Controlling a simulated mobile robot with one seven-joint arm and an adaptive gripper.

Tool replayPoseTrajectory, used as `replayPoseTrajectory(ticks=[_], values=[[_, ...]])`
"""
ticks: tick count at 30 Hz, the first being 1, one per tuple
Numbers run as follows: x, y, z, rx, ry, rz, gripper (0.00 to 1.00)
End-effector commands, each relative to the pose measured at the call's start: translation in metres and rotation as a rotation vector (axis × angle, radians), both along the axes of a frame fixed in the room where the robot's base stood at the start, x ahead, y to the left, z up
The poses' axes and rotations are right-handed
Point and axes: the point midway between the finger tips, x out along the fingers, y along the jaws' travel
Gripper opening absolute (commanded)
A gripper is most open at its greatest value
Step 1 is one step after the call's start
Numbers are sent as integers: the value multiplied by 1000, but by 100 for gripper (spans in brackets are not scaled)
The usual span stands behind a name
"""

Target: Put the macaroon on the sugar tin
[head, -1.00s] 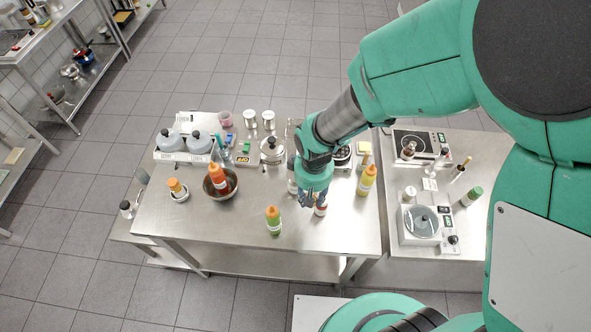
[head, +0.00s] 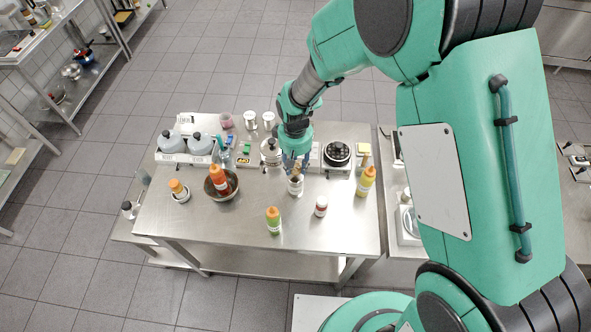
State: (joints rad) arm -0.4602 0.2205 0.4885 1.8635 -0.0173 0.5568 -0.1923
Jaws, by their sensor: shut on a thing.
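My gripper (head: 296,172) points down over the right-middle part of the steel table. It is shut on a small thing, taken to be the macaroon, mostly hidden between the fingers. Directly below the fingers stands a small pale tin (head: 295,188), probably the sugar tin, though its label is too small to read. A brownish patch shows between fingertips and tin; I cannot tell whether the two touch. A small white jar with a dark red lid (head: 321,207) stands apart, to the right and nearer the front.
A green-orange bottle (head: 273,221) stands at the front and a yellow bottle (head: 366,182) at the right. A bowl (head: 209,190) holds a red-orange bottle. A black-topped device (head: 337,154) and a metal pot (head: 270,150) stand behind. The front right of the table (head: 345,235) is bare.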

Motion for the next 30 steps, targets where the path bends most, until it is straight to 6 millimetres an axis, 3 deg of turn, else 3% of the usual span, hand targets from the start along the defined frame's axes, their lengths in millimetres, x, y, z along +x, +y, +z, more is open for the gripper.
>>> replayPoseTrajectory(ticks=[11,22,30], values=[[1,0,-1,-1,1,0,16],[1,0,-32,-1,1,0,16],[1,0,-35,0,0,0,16]])
